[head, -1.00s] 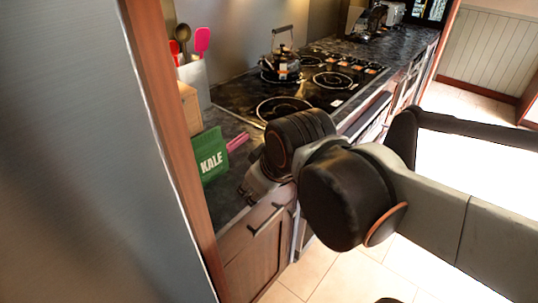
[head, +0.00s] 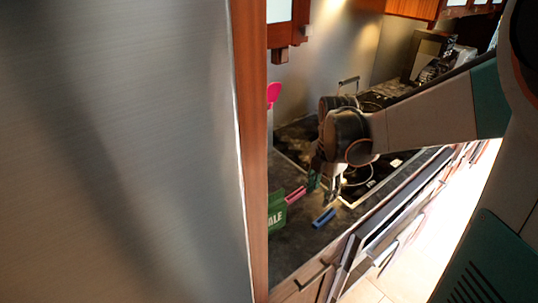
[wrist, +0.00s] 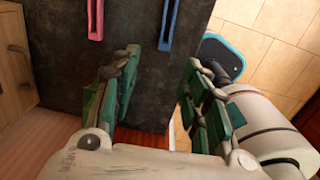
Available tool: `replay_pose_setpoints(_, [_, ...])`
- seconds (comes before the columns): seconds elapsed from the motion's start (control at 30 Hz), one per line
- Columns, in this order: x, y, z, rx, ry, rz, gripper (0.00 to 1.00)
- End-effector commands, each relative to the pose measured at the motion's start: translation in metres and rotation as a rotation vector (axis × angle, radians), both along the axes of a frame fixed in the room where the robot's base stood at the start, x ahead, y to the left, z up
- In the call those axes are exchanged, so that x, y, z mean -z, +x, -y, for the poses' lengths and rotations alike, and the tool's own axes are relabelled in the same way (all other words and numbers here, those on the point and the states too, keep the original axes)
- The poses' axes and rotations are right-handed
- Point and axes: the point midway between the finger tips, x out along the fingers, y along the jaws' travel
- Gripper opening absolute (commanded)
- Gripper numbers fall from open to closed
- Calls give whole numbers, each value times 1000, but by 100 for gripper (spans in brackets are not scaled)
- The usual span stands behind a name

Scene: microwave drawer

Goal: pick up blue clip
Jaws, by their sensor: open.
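The blue clip (head: 324,217) lies flat on the dark countertop near its front edge. It also shows at the top of the wrist view (wrist: 168,26), cut off by the frame edge. My gripper (head: 323,188) is above the counter, just behind the blue clip in the head view. In the wrist view its two green-padded fingers (wrist: 162,58) are spread with nothing between them. The blue clip appears beyond the fingertips, roughly in line with the gap, and apart from them.
A pink clip (head: 295,195) lies left of the blue clip, beside a green KALE bag (head: 277,212). A tall metal panel with a wooden edge (head: 252,150) blocks the head view's left. Open floor (head: 372,290) lies in front of the drawers.

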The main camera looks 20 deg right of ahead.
Motion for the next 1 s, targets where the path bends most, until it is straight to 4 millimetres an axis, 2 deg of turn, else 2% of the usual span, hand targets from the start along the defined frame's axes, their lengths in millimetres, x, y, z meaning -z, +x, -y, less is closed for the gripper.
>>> replay_pose_setpoints(0.03, [-7,1,5,-26,3,-19,42])
replay_pose_setpoints(0.1, [-7,0,9,-58,7,-39,42])
replay_pose_setpoints(0.23, [0,0,12,-86,12,-54,42])
replay_pose_setpoints(0.6, [66,0,13,-89,12,-54,42])
replay_pose_setpoints(1.0, [94,1,15,-88,12,-54,42])
